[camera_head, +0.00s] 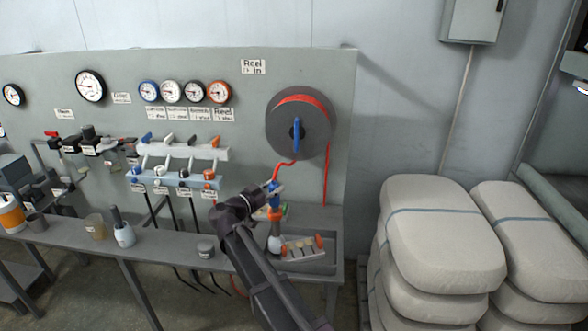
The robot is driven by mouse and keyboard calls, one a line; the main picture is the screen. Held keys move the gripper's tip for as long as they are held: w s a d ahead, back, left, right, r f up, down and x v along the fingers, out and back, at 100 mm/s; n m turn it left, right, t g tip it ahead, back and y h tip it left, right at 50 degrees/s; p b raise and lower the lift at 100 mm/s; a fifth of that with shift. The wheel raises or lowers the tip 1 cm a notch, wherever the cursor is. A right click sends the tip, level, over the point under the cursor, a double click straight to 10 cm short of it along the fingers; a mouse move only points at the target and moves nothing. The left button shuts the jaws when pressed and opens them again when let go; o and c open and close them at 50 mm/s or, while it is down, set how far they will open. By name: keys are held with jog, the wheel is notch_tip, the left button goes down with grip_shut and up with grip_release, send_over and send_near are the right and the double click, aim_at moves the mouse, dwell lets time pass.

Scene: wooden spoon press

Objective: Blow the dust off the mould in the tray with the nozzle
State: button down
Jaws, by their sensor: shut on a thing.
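My gripper (272,188) is shut on a blue nozzle (275,201), above the left part of the grey tray (326,268) on the bench. A red hose (284,166) runs from the reel to the nozzle. Orange and green parts show below the jaws, and a pale rounded part (277,244) lies under them; I cannot tell whether it belongs to the nozzle. The mould (301,252), a light grey block with orange pieces, lies in the tray to the right of and below the nozzle. Dust on it is too small to make out. My arm hides the tray's left side.
The hose reel (299,123) with a blue handle hangs on the grey panel. Valves with coloured levers (180,151) and gauges (173,91) are to the left.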

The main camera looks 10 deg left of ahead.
jog(key=shift+w+a, duration=0.1)
jog(key=shift+w, duration=0.1)
jog(key=shift+w+d, duration=0.15)
jog(key=shift+d, duration=0.1)
dwell(0.4)
